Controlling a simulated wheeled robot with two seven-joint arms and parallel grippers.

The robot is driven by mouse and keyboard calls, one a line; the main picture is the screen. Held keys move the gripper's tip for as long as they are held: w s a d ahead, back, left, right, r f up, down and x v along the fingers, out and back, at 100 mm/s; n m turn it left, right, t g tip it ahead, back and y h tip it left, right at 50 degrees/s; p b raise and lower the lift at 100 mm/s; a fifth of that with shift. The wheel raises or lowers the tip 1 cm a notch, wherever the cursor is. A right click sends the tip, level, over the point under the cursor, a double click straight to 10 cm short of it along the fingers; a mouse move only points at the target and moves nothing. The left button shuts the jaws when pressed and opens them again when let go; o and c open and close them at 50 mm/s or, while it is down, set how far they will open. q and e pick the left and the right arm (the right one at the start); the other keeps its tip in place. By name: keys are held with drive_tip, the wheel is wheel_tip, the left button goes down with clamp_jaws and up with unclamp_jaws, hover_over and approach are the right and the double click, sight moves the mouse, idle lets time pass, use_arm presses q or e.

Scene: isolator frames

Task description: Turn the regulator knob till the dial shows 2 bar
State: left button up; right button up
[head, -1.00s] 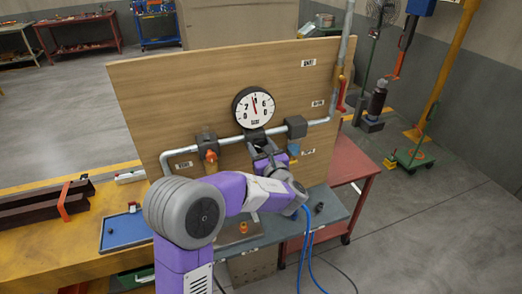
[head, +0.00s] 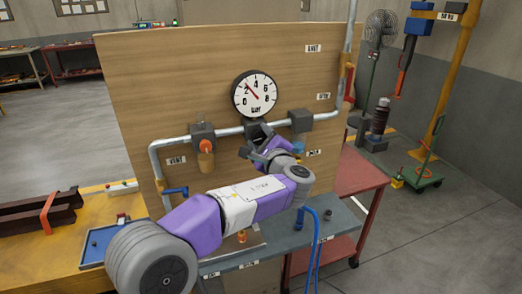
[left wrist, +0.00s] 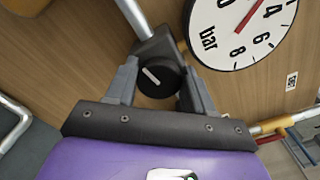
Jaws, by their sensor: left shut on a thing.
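The round white dial (head: 266,100) marked in bar is on the wooden panel; it also shows partly in the left wrist view (left wrist: 240,28). In the head view its red needle points up and left, close to the 2 mark. The black regulator knob (left wrist: 158,78) with a white mark is below the dial. My left gripper (head: 257,140) is at the regulator, shut on the knob; in the left wrist view its grey fingers (left wrist: 155,88) stand on either side of it. My gripper hides the knob in the head view. My right gripper is not in view.
A metal pipe (head: 228,134) runs across the panel (head: 150,80). An orange-brown fitting (head: 206,160) hangs left of the regulator, and a dark block (head: 301,120) is right of it. A grey shelf (head: 335,225) lies below, with a blue tray (head: 100,245) at left.

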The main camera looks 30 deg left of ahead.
use_arm(q)
drive_tip(key=shift+n+b, duration=0.7)
drive_tip(key=shift+b, duration=0.05)
drive_tip(key=o, duration=1)
drive_tip(key=v, duration=0.7)
drive_tip(key=shift+s+d, duration=0.15)
drive_tip(key=shift+s, duration=0.1)
